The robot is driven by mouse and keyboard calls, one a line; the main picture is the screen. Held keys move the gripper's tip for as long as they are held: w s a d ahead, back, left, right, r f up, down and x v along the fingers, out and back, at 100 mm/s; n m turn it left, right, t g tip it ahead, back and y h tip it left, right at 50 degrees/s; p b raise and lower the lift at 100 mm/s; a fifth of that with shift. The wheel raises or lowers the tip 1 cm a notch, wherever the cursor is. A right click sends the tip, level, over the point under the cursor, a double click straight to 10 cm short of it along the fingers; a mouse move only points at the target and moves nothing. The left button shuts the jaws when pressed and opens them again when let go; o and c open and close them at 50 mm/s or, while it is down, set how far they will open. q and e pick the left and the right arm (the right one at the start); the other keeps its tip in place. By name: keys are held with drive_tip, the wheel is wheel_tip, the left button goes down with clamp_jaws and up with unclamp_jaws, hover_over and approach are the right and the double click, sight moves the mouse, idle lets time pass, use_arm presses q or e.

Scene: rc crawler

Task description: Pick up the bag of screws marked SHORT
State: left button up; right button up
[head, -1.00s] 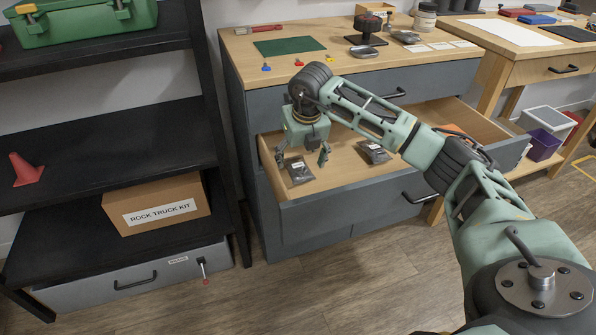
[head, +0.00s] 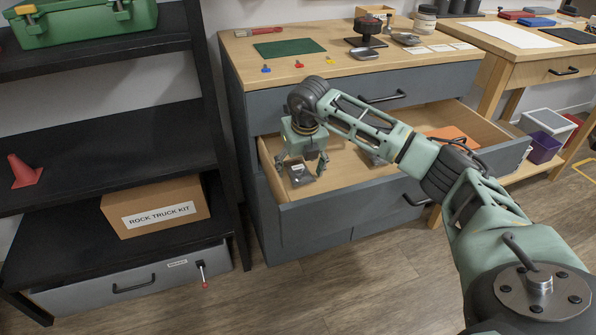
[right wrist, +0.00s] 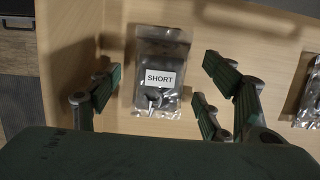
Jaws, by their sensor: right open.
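The bag marked SHORT (right wrist: 160,60) is a clear bag with dark contents and a white label, lying flat on the open drawer's wooden floor. In the head view the bag (head: 299,174) lies just below my right gripper (head: 302,168), partly covered by it. In the right wrist view my right gripper (right wrist: 152,100) is open, its fingers apart to the left and right of the bag, with nothing between them gripped. A second bag (right wrist: 308,95) lies at the right edge of the wrist view; its label cannot be read. My left gripper is not in view.
The open drawer (head: 350,194) has raised walls around the bags. An orange item (head: 452,136) lies in its right part, partly behind my arm. A black shelf (head: 110,135) with a ROCK TRUCK KIT box (head: 158,207) stands left. The cabinet top (head: 400,68) holds small parts.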

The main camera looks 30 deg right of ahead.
drive_tip(key=shift+c, duration=0.3)
drive_tip(key=c, duration=1.1)
drive_tip(key=shift+c, duration=0.4)
drive_tip(key=shift+r, duration=0.1)
